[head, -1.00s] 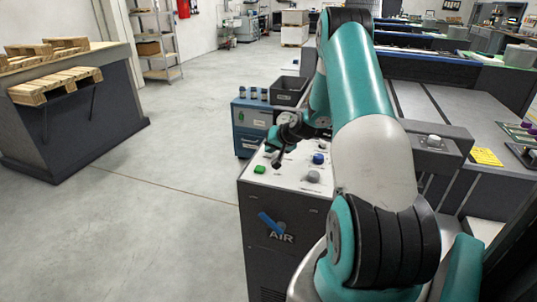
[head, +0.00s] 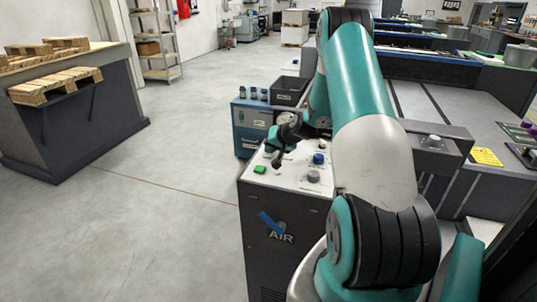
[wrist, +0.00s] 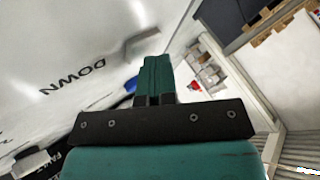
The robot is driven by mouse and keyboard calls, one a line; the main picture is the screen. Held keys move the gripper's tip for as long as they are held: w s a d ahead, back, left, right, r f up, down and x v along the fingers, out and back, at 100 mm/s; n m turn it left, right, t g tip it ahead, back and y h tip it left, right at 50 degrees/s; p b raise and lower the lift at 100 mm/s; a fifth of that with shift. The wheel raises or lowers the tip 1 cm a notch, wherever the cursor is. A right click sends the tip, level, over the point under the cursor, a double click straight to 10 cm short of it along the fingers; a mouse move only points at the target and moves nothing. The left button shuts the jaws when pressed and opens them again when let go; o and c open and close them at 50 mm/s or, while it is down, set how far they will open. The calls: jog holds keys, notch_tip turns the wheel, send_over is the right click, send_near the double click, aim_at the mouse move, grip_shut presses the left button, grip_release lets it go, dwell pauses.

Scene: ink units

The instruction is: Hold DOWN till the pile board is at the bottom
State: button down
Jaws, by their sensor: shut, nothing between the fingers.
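A light control panel (head: 290,179) tops the dark cabinet marked AIR. It bears a green button (head: 259,170), a blue button (head: 319,158) and a grey knob (head: 313,177). My gripper (head: 277,163) is shut and empty, pointing down over the panel's left rear part, right of and behind the green button. Whether its tip touches the panel cannot be told. In the wrist view, the word DOWN (wrist: 73,77) shows left of my shut fingers (wrist: 154,62). A blue part (wrist: 131,84) shows partly behind them. I cannot identify the pile board.
A blue drawer unit (head: 250,125) and a dark bin (head: 289,91) stand behind the panel. A large grey machine (head: 455,100) fills the right side. Wooden pallets (head: 56,85) lie on a bench at left. The floor between is clear.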

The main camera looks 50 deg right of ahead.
jog(key=shift+r, duration=0.15)
jog(key=shift+r+p, duration=0.5)
jog(key=shift+r, duration=0.2)
jog(key=shift+r, duration=0.15)
jog(key=shift+r+p, duration=1.6)
jog(key=shift+r, duration=0.8)
